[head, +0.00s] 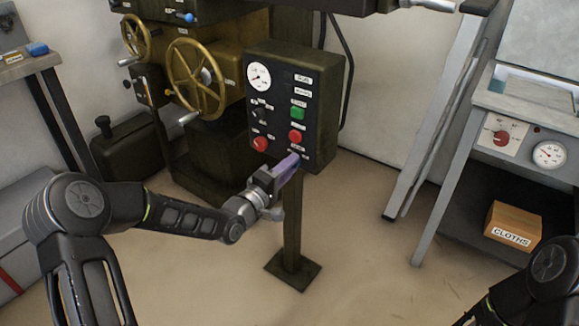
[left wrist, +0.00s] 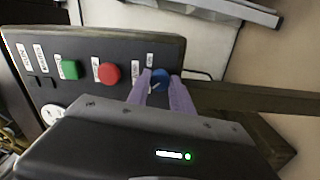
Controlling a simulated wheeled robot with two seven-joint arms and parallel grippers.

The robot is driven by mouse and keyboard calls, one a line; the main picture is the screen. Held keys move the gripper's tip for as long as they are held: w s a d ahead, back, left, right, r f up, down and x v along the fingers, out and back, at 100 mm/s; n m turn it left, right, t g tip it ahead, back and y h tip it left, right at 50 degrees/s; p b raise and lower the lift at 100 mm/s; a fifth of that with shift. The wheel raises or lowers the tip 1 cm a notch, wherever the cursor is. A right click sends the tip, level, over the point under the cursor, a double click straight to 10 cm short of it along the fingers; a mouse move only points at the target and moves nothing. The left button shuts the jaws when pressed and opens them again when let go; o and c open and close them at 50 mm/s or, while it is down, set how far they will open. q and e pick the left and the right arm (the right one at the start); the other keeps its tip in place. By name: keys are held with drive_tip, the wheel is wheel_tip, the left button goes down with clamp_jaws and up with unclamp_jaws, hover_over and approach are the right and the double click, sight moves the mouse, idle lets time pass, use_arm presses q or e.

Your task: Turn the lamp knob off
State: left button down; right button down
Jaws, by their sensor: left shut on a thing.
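The dark control panel (head: 322,105) stands on a post and carries a gauge, buttons and labels. In the left wrist view its face (left wrist: 125,48) shows a blue knob (left wrist: 159,74) near one end, beside a red button. My left gripper (head: 292,159) reaches the panel's lower part; in the wrist view its two purple fingers (left wrist: 161,84) lie on either side of the blue knob, shut on it. The gripper hides the knob in the head view. The label by the knob is too small to read. My right gripper is not in view.
On the panel, a green button (head: 298,114), a red button (head: 295,136) and a larger red knob (head: 260,144) are close by. A machine with brass handwheels (head: 196,77) stands behind left. A bench with a cloths box (head: 513,224) stands right. The floor in front is clear.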

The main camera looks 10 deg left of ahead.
use_arm(q)
drive_tip(key=c, duration=1.1)
unclamp_jaws()
drive_tip(key=p+v, duration=0.1)
drive_tip(key=v, duration=0.6)
drive_tip(key=shift+s+a, duration=0.15)
drive_tip(key=shift+s, duration=0.2)
